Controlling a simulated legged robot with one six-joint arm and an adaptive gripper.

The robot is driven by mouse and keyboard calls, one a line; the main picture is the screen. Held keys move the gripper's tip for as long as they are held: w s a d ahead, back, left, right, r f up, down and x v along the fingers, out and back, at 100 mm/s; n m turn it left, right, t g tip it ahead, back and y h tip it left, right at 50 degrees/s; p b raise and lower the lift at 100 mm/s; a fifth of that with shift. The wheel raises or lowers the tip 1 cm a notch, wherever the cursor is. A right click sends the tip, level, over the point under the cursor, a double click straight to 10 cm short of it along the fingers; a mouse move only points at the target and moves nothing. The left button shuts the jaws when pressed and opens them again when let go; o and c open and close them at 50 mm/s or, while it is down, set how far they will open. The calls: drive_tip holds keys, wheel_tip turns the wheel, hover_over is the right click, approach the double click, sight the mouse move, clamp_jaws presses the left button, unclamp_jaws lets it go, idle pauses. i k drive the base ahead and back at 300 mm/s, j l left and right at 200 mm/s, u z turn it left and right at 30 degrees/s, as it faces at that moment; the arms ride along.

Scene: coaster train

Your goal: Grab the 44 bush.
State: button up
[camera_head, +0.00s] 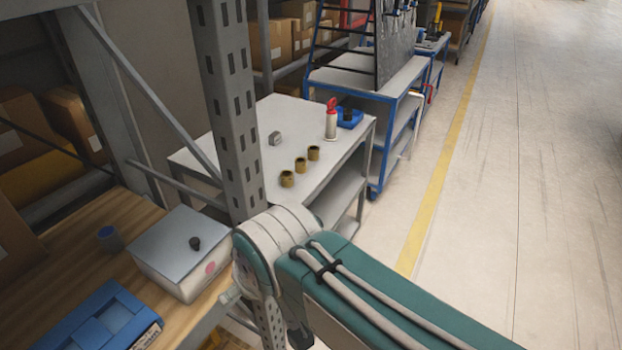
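Three brass-coloured bushes stand in a slanting row on the light grey table: a near one (287,179), a middle one (300,164) and a far one (313,153). They are small in the picture and I cannot read any size mark, so I cannot tell which is the 44 bush. All three look upright and apart from each other. The grey table (240,130) is partly hidden by a rack post. My teal and white arm crosses the lower middle, in front of the table. My gripper itself cannot be made out.
A red and white bottle (331,122), a blue bin (349,118) and a small grey block (275,138) share the table. A perforated rack post (231,110) stands before it. A wooden shelf (85,240) holds a white box (180,250) and blue case (100,320). The right floor is clear.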

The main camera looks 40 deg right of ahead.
sight(287, 179)
drive_tip(key=k+z, duration=0.15)
drive_tip(key=z, duration=0.3)
drive_tip(key=k+l+z, duration=0.1)
drive_tip(key=z, duration=0.3)
drive_tip(key=i+l+u, duration=0.15)
drive_tip(key=l, duration=0.25)
drive_tip(key=i+l+u, duration=0.1)
drive_tip(key=l, duration=0.35)
drive_tip(key=i+l+u, duration=0.15)
drive_tip(key=l, duration=0.25)
drive_tip(key=l+u, duration=0.1)
drive_tip(key=l, duration=0.35)
drive_tip(key=i+l+u, duration=0.25)
drive_tip(key=i, duration=0.2)
drive_tip(key=i+l+u, duration=0.2)
drive_tip(key=i+l, duration=0.2)
drive_tip(key=i, duration=0.05)
